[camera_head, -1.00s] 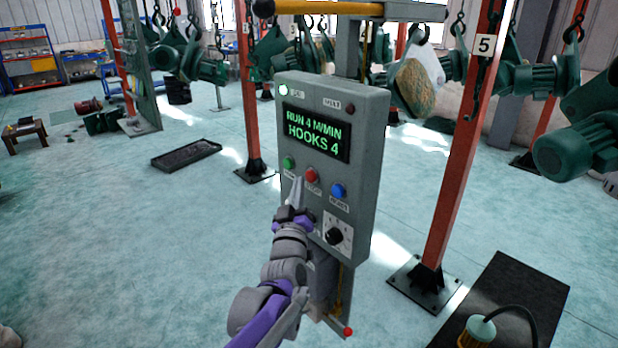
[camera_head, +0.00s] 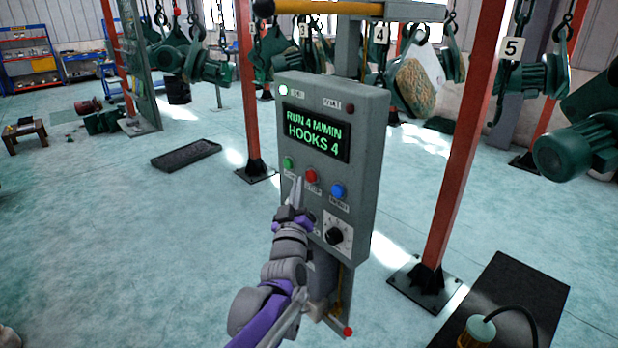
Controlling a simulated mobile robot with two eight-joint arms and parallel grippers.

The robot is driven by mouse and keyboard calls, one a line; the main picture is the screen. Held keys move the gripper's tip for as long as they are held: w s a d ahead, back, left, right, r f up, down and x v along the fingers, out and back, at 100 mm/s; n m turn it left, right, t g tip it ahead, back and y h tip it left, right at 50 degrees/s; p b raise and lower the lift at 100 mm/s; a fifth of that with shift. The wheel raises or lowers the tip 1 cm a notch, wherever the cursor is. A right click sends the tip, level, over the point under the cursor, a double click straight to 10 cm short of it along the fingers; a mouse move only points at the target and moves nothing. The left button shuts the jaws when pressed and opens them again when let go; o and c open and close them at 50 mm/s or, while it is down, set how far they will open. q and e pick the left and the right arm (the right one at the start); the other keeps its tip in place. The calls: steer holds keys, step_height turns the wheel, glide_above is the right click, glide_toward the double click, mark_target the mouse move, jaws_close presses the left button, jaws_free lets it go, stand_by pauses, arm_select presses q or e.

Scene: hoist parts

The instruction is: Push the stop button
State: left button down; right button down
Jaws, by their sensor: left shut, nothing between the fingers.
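The grey control box (camera_head: 362,110) stands on a post in the middle of the head view. Its screen (camera_head: 315,131) reads "RUN 4 M/MIN HOOKS 4". Below the screen sit a green button (camera_head: 288,163), the red stop button (camera_head: 311,175) and a blue button (camera_head: 338,190). A black knob (camera_head: 334,236) is lower down. My left gripper (camera_head: 297,182) is shut and empty. Its tips point up, just left of and slightly below the red button. I cannot tell whether they touch the panel. My right gripper is not in view.
Green hoist parts (camera_head: 205,65) hang from hooks behind the box, with number tags such as 5 (camera_head: 511,49). A red post (camera_head: 459,160) stands to the right. A black mat (camera_head: 520,290) and a black tray (camera_head: 186,155) lie on the floor. The left floor is mostly clear.

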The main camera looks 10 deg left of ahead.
arm_select(q)
steer(key=shift+w, duration=0.1)
steer(key=shift+w+d, duration=0.5)
steer(key=shift+w, duration=0.05)
stand_by(0.8)
stand_by(0.4)
steer(key=shift+s+a, duration=0.5)
steer(key=shift+s, duration=0.15)
steer(key=s+a, duration=0.1)
steer(key=s, duration=0.1)
steer(key=s+a+p, duration=0.1)
steer(key=s+a, duration=0.1)
stand_by(0.3)
stand_by(0.4)
